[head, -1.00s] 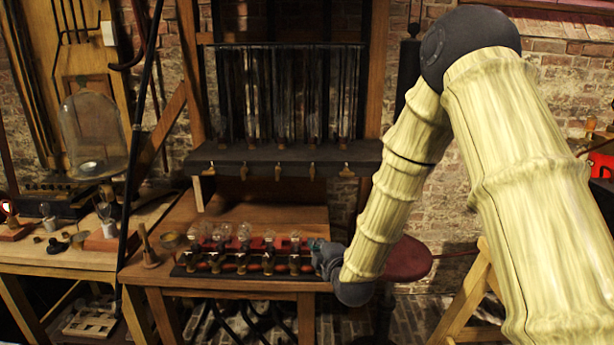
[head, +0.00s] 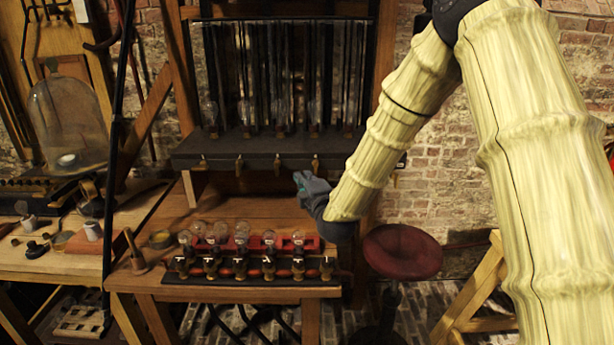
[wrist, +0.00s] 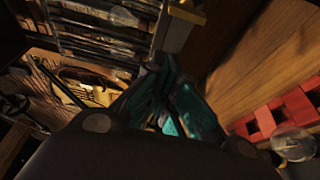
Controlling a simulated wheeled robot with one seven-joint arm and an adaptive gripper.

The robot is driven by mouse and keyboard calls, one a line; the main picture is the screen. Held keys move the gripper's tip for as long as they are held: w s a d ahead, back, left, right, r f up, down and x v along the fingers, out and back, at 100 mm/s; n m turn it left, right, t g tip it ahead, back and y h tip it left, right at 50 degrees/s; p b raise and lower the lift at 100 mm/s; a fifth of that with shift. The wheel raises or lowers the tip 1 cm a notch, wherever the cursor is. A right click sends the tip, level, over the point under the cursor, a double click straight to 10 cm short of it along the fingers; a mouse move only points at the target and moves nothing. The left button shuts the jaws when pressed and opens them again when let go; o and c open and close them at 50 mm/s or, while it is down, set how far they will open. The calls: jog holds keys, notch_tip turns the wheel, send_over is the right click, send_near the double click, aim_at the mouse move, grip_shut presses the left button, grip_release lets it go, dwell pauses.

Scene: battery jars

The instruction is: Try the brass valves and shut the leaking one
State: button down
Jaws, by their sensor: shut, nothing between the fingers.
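Several small brass valves hang along the front of a dark shelf. From left they include the first (head: 203,161), second (head: 240,161), third (head: 278,163) and fourth (head: 315,161); my arm hides the shelf's right end. My gripper (head: 300,179) is shut and empty, just below the shelf, near the third and fourth valves. I cannot tell whether it touches one. In the wrist view the teal-padded fingers (wrist: 165,112) are together, near a grey block with a yellowish end at the top. No drip is clear enough to see.
Glass jars stand in the dark rack (head: 245,145) above. A round red seat (head: 402,251) stands at right; a glass dome (head: 65,125) is at left.

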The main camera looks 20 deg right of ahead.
aim_at(316, 167)
jog(key=w+d+p, duration=0.2)
jog(key=w+p, duration=0.2)
jog(key=w, duration=0.2)
jog(key=shift+w+d+f, duration=0.2)
jog(key=shift+w+d, duration=0.15)
jog(key=shift+d, duration=0.05)
dwell(0.3)
jog(key=shift+b, duration=0.3)
